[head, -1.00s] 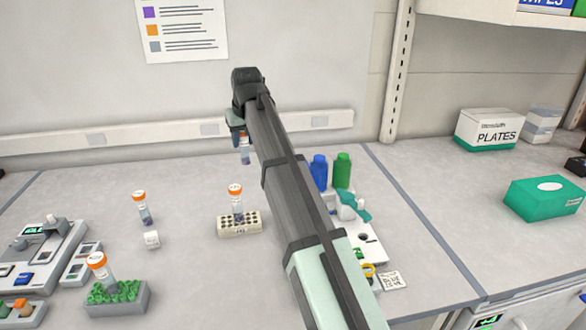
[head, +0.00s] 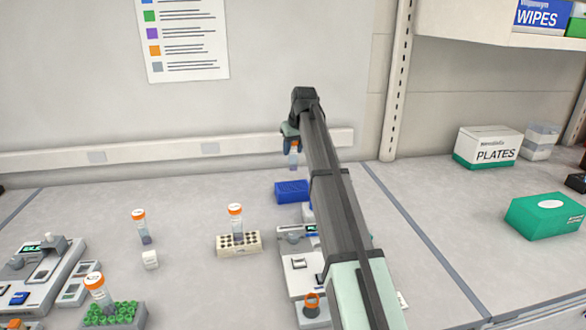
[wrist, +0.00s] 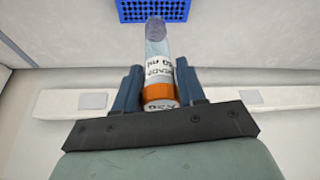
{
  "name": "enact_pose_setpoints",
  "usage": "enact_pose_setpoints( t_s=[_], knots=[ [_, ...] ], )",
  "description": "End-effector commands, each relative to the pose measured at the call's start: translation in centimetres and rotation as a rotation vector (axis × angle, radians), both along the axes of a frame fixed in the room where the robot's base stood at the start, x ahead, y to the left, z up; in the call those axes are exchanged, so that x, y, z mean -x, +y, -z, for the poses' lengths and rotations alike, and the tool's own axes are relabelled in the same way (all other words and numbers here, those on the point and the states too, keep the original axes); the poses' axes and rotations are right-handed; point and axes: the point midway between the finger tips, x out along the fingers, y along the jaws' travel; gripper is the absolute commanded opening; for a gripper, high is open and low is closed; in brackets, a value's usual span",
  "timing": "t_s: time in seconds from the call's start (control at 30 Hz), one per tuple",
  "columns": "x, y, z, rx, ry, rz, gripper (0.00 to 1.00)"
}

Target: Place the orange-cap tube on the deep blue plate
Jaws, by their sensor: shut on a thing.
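My gripper (head: 291,142) is at the end of my raised arm, near the back wall. It is shut on an orange-cap tube (head: 294,158). In the wrist view the tube (wrist: 157,66) sits between the two fingers, gripped near its orange cap, with its clear end pointing toward the top of the picture. The deep blue plate (head: 291,191) lies on the bench below the held tube in the head view; its right end is partly hidden by my arm. In the wrist view the blue plate (wrist: 128,12) shows a grid surface beyond the tube's end, apart from the fingers.
Other orange-cap tubes stand on the bench (head: 140,225), in a beige rack (head: 239,243) and in a green-topped rack (head: 112,315). A white device (head: 297,262) is partly behind my arm. A green box (head: 545,214) and a PLATES box (head: 488,148) stand right.

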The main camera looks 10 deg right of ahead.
Motion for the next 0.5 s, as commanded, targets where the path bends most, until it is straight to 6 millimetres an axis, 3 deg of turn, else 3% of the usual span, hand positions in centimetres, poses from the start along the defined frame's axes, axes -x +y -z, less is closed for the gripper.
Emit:
enact_pose_setpoints(
  t_s=[0.1,0.33,0.5],
  knots=[
    [0.1,0.0,2.0,0.0,0.001,0.0,0.12],
    [0.1,0.0,3.5,0.0,0.0,0.0,0.12],
    [0.1,0.0,5.7,0.0,0.001,0.0,0.12]
  ],
)
